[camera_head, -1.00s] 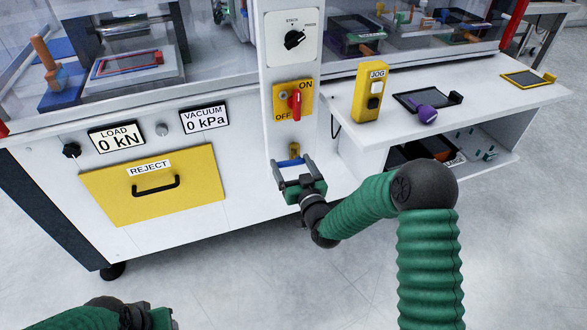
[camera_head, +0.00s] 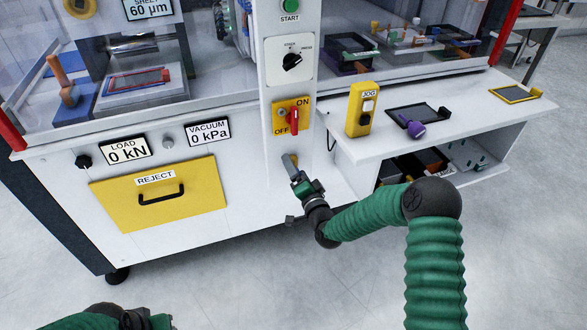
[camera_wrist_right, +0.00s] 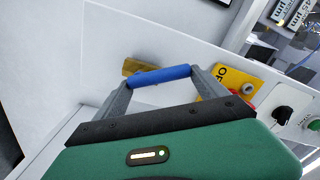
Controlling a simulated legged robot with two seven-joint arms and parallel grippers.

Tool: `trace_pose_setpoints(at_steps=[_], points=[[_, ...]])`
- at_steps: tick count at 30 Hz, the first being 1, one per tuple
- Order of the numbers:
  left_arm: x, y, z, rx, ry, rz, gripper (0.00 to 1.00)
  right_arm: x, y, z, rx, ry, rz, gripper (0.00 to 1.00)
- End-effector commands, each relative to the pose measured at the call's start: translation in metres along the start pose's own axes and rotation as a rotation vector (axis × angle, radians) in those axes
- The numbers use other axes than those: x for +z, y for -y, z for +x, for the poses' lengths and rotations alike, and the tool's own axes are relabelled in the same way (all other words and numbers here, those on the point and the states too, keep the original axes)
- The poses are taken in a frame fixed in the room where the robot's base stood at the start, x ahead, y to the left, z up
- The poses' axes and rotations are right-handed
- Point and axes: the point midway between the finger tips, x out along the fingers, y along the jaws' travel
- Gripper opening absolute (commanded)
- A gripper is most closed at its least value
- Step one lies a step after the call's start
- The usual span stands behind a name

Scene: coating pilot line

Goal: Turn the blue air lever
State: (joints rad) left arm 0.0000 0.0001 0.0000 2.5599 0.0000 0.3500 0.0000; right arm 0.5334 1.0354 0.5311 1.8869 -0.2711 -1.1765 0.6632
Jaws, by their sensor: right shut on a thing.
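The blue air lever (camera_wrist_right: 160,76) shows in the right wrist view as a rounded blue bar in front of a brass fitting (camera_wrist_right: 132,66) on the white panel. My right gripper (camera_wrist_right: 163,77) is shut on it, one grey finger at each end of the bar. In the head view my right gripper (camera_head: 290,164) is at the white post below the yellow ON/OFF plate, seen nearly edge-on, and it hides the lever. Part of my left arm (camera_head: 100,319) shows at the bottom left; its fingers are out of the picture.
Above the lever is the yellow ON/OFF plate (camera_head: 291,117) with a red handle. To the left is the yellow REJECT drawer (camera_head: 155,205). To the right, a white shelf carries the yellow JOG box (camera_head: 360,110) and a purple-handled tool (camera_head: 414,127). The floor in front is clear.

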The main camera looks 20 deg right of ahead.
Motion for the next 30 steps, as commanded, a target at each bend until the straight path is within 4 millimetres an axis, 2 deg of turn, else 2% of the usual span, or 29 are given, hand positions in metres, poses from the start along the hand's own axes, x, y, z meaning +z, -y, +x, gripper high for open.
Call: trace_pose_setpoints(at_steps=[15, 30], points=[[-0.004, 0.000, -0.018, 0.000, 0.000, 0.000, 0.42, -0.012, -0.011, -0.001, 0.009, -0.001, 0.424, 0.10], [-0.005, 0.000, -0.021, 0.000, 0.000, 0.000, 0.42, -0.014, -0.015, -0.002, 0.010, -0.001, 0.564, 0.10]])
